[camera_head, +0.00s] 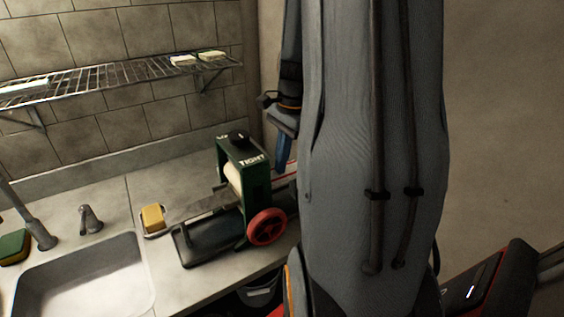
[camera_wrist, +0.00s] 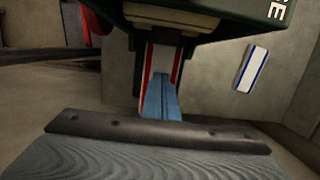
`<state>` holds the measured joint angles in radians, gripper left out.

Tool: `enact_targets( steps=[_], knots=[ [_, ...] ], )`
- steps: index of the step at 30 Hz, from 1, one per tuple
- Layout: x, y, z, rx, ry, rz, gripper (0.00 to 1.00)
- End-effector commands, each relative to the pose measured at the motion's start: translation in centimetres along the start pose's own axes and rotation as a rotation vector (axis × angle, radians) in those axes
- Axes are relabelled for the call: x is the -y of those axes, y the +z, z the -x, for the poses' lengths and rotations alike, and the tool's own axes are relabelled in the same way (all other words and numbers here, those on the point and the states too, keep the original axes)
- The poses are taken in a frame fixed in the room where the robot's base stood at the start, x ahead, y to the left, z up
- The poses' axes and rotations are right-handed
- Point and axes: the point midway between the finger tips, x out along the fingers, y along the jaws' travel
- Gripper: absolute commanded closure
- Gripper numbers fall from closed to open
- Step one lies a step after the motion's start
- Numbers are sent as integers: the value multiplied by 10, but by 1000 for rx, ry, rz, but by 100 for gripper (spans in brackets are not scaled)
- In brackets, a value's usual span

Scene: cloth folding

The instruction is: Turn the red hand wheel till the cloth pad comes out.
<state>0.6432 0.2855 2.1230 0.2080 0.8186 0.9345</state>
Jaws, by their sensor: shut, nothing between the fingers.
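The red hand wheel (camera_head: 266,226) is on the near side of the green wringer (camera_head: 257,183), which is marked TIGHT on top. Part of the wheel shows in the wrist view (camera_wrist: 73,24). A pale roller (camera_head: 233,178) shows inside the frame. A flat white strip with red edges (camera_wrist: 148,62), perhaps the cloth pad, extends from under the frame; a bit shows in the head view (camera_head: 289,170). My gripper (camera_head: 281,166) has blue fingers, shut and empty, behind the wringer, apart from the wheel. In the wrist view the fingers (camera_wrist: 158,80) overlap the strip; contact is unclear.
A yellow sponge (camera_head: 152,217) lies left of the wringer's metal chute. The sink (camera_head: 85,281) is at the lower left. A wire shelf (camera_head: 110,78) is on the wall. A white piece with a blue stripe (camera_wrist: 250,68) shows in the wrist view. My arm hides the head view's middle.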

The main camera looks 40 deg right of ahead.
Motion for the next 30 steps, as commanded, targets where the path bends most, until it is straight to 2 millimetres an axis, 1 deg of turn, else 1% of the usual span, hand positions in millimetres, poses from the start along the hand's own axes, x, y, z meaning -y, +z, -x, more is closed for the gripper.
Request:
enact_targets(
  steps=[1, 4, 9, 14, 17, 24, 27, 30],
  knots=[
    [-5, -1, -9, 1, 14, 1, 100],
    [-5, -1, -8, 1, 14, 1, 100],
    [-5, 1, 5, 2, 13, 1, 100],
    [-2, 2, 13, 1, 9, 1, 100],
    [-1, 2, 24, 0, 7, 2, 100],
    [-2, 0, 62, -1, 8, 1, 100],
    [-2, 0, 72, -1, 9, 0, 100],
    [-2, 0, 78, 0, 11, 0, 100]
  ],
)
